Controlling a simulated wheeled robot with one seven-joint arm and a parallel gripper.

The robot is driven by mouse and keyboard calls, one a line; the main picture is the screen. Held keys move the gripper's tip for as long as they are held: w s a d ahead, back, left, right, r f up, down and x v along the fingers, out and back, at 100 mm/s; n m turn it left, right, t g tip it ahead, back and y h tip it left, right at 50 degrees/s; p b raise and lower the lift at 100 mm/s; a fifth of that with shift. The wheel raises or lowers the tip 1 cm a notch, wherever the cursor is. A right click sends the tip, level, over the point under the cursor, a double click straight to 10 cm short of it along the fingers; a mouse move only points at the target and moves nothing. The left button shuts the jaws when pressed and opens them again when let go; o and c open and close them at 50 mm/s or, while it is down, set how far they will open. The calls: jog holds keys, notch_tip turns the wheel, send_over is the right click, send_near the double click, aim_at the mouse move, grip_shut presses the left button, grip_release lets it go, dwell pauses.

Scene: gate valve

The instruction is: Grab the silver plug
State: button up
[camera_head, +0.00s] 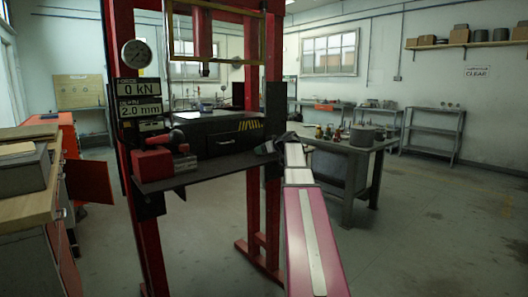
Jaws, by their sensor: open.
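I cannot make out the silver plug for certain. Several small brass-coloured and dark fittings (328,132) stand on the grey metal table (345,150) right of the press; they are too small to tell apart. My arm reaches forward from the bottom of the view. My gripper (268,147) is at its far end, small and dark, by the right end of the press's shelf and left of the fittings. It is open, and I see nothing held in it.
A red press frame (273,110) with a gauge (137,53) and a dark shelf (205,174) stands in front. A red vise-like tool (155,162) is on the shelf. A grey block (362,135) sits on the table. The floor at right is clear.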

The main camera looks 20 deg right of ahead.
jog(key=c, duration=1.2)
jog(key=shift+s+r, duration=0.1)
jog(key=shift+r, duration=0.05)
